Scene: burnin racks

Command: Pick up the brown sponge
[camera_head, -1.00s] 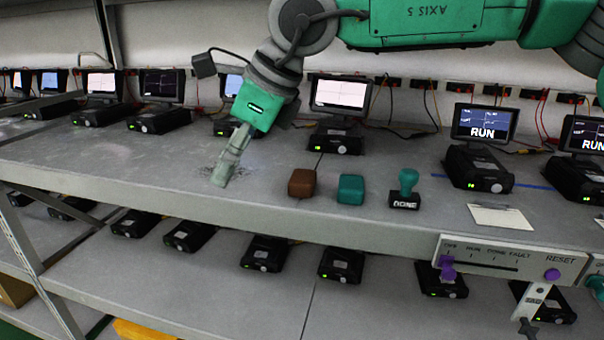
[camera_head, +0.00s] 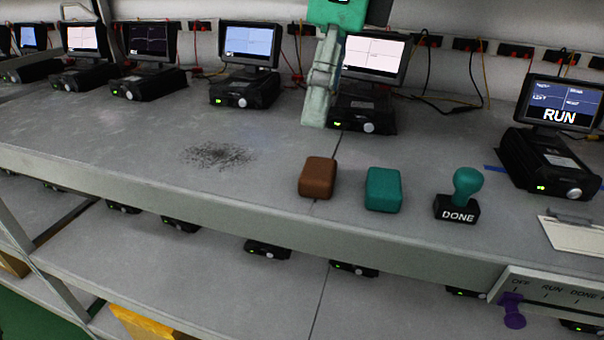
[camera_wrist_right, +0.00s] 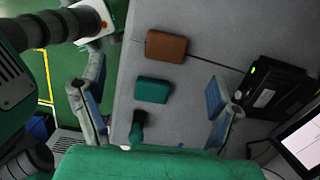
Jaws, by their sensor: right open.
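The brown sponge (camera_head: 318,177) lies on the upper shelf, left of a teal sponge (camera_head: 383,190). My right gripper (camera_head: 316,115) hangs above the shelf behind the brown sponge, in front of a monitor, and does not touch the sponge. In the right wrist view the brown sponge (camera_wrist_right: 166,47) lies beyond the teal sponge (camera_wrist_right: 152,90), near the top centre. The two fingers of my right gripper (camera_wrist_right: 155,98) stand wide apart there, with nothing held between them. My left gripper is not in view.
A teal-handled DONE stamp (camera_head: 460,198) stands right of the teal sponge. A dark dusty smudge (camera_head: 217,155) marks the shelf to the left. Black devices with monitors (camera_head: 247,78) line the back. The shelf's front edge (camera_head: 230,217) runs close before the sponges.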

